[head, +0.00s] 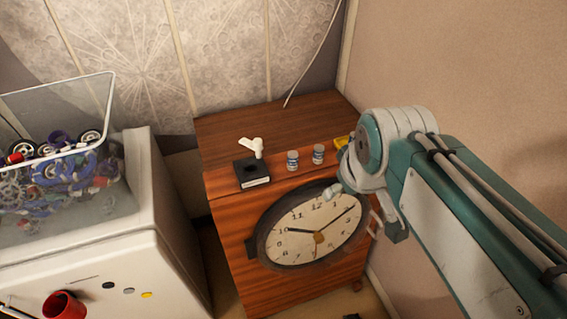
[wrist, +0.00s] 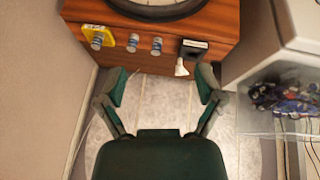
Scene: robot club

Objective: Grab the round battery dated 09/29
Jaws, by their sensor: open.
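Two small round batteries with pale and blue sides stand upright on the wooden cabinet's top in the head view, one on the left (head: 293,160) and one on the right (head: 318,154). In the wrist view they also show, as a middle battery (wrist: 133,42) and another (wrist: 156,46). A third similar cylinder (wrist: 97,41) is at a yellow object (wrist: 95,33) there. No date is legible on any of them. My gripper (wrist: 160,84) is open and empty, its two fingers spread, apart from the batteries. In the head view my arm hides part of the yellow object (head: 342,141).
A black box (head: 251,173) with a white nozzle-like piece (head: 253,147) stands left of the batteries on the wooden cabinet (head: 235,132). A clock (head: 310,222) is on its front. A white cabinet (head: 140,265) with a clear bin of parts (head: 60,215) stands left. A wall is at right.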

